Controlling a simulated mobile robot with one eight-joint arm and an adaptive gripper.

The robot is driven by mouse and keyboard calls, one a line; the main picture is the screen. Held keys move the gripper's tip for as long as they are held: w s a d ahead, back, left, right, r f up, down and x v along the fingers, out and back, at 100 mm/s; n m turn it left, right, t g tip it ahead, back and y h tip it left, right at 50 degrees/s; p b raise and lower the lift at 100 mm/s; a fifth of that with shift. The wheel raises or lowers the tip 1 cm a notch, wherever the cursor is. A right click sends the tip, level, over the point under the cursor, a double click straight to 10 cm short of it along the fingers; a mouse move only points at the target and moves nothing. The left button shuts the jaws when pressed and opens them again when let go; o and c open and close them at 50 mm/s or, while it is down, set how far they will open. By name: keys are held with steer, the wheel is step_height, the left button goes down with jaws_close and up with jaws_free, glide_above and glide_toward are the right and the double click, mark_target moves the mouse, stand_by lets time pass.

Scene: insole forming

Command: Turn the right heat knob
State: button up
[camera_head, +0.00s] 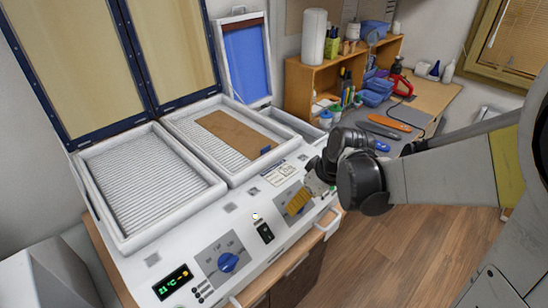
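The white control panel (191,252) of the forming machine has two grey dial plates. The left plate carries a blue heat knob (228,262), which is in clear view.
A black switch (265,233) sits between the dial plates, and a green display (173,281) at the panel's left end. Behind the panel lie two ribbed white trays, a brown sheet (236,138) on the right one. A shelf (316,76) and loose tools stand beyond.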

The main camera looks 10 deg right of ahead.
steer(key=shift+x, duration=1.1)
steer(key=shift+c, duration=0.2)
steer(key=c, duration=1.1)
